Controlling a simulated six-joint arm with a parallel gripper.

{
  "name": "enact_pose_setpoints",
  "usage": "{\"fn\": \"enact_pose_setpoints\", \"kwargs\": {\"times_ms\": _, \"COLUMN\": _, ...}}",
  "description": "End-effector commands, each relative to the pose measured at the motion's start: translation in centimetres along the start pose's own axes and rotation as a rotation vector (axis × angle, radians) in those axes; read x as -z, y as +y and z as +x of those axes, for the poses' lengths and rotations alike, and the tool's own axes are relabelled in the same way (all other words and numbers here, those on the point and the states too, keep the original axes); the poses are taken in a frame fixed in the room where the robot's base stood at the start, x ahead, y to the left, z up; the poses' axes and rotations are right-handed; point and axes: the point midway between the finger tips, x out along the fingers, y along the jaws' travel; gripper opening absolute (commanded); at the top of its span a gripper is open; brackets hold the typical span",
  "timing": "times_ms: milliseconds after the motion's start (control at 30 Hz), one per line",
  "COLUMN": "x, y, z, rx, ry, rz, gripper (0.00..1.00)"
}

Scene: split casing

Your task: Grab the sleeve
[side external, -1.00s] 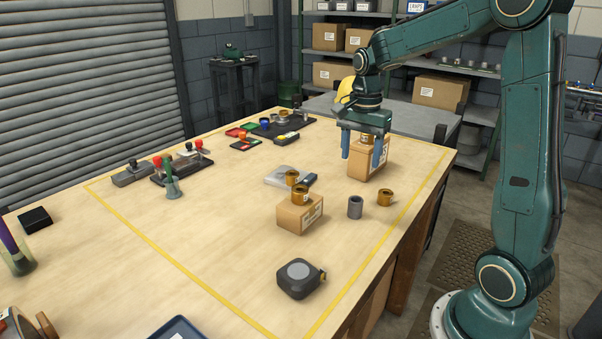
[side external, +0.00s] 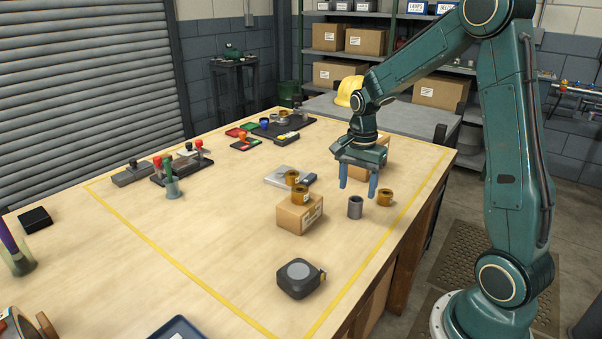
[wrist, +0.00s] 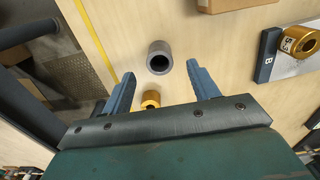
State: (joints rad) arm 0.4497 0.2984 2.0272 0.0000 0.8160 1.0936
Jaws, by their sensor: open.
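The grey hollow sleeve (side external: 355,207) stands upright on the table near its right side. In the wrist view the sleeve (wrist: 158,62) shows its dark open bore, just beyond my fingertips. My gripper (side external: 358,192) is open and empty, pointing down, above and a little behind the sleeve in the side view. A brass ring (side external: 385,198) sits on the table right of the sleeve. In the wrist view this ring (wrist: 150,99) shows between my fingers, partly hidden by the gripper body.
A cardboard box (side external: 298,217) with a brass ring (side external: 299,197) on it stands left of the sleeve. A larger carton (side external: 363,171) is behind my gripper.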

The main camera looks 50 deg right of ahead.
Motion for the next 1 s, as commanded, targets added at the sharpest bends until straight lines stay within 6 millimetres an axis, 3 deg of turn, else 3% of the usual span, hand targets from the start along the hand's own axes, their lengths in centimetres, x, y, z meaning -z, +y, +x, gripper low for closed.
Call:
{"fn": "enact_pose_setpoints", "kwargs": {"times_ms": 333, "x": 0.0, "y": 0.0, "z": 0.7, "rx": -0.002, "ry": -0.001, "rz": 0.0, "gripper": 0.6}}
{"fn": "enact_pose_setpoints", "kwargs": {"times_ms": 733, "x": 0.0, "y": 0.1, "z": 4.8, "rx": -0.002, "ry": -0.001, "rz": 0.0, "gripper": 0.6}}
{"fn": "enact_pose_setpoints", "kwargs": {"times_ms": 1000, "x": 0.0, "y": 0.1, "z": 5.5, "rx": 0.0, "ry": 0.0, "rz": 0.0, "gripper": 0.6}}
